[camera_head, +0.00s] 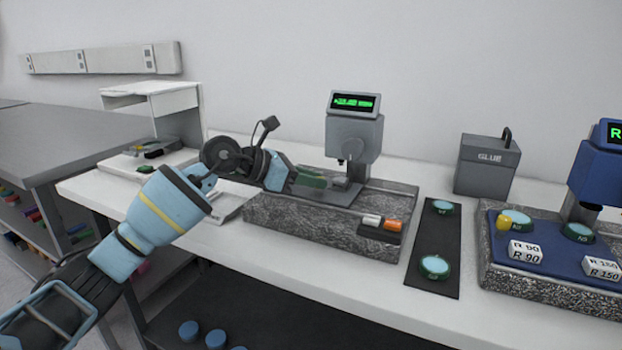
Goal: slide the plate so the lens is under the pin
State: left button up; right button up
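The grey gauge (354,136) with a lit green display stands at the back of a speckled granite base (310,236). Its short pin (341,161) points down from the head. A flat grey plate (342,194) lies on the base below and around the pin. My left gripper (308,180) reaches in from the left, low over the base, at the plate's left side. Something dark green shows at its fingertips; I cannot make out a lens there, nor whether the fingers are closed or touching the plate. My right gripper is out of view.
Orange and white pieces (382,222) sit at the base's front right. A black mat (438,238) holds two green-rimmed lenses. Further right are a grey glue box (487,164) and a blue gauge (597,170) on another granite base with labelled blocks. Bare white table (350,288) lies in front.

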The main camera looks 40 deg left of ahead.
pick_arm(q)
grip_shut()
jog(key=shift+d+p, duration=0.3)
jog(key=shift+d, duration=0.05)
jog(key=w+d+p, duration=0.1)
jog(key=d+p, duration=0.1)
jog(key=d, duration=0.1)
jog(key=d+p, duration=0.2)
jog(key=d, duration=0.2)
jog(key=w+d+p, duration=0.1)
jog(key=d, duration=0.2)
jog(key=shift+w+d+p, duration=0.15)
jog(key=shift+w+p, duration=0.15)
jog(key=shift+p, duration=0.1)
jog(key=o, duration=0.7)
grip_release()
jog(key=shift+d, duration=0.2)
jog(key=shift+a, duration=0.1)
